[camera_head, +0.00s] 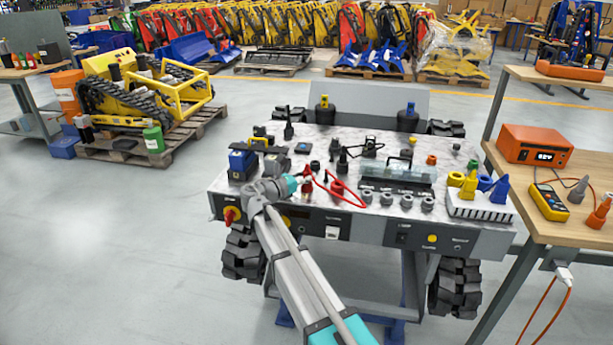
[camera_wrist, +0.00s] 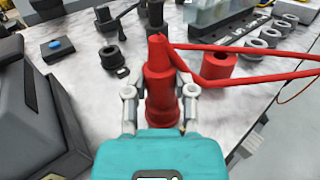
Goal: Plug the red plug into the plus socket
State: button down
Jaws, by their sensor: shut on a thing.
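The red plug (camera_wrist: 158,85) stands between the two fingers of my gripper (camera_wrist: 160,92) in the wrist view, and the fingers are shut on it. A red cable (camera_wrist: 265,46) runs from its top to the right. A red ring-shaped socket (camera_wrist: 218,66) sits on the worktop right of the plug, apart from it; I cannot read any plus mark. In the head view my gripper (camera_head: 299,183) is over the front left of the carrier's top, and the red socket (camera_head: 337,187) is just right of it.
A black socket (camera_wrist: 111,56) and other black parts stand behind the plug. Grey rings (camera_head: 406,202) line the front right of the carrier's top. A blue-and-black box (camera_head: 242,165) stands at left. A clear-covered case (camera_head: 395,178) stands behind the rings. A wooden bench (camera_head: 570,200) is at right.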

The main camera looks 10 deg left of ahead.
jog(key=shift+f, duration=0.2)
jog(key=shift+c, duration=1.8)
grip_release()
jog(key=shift+s+a, duration=0.1)
jog(key=v, duration=1.1)
jog(key=shift+s+a, duration=0.25)
jog(key=shift+s, duration=0.05)
jog(key=shift+s, duration=0.1)
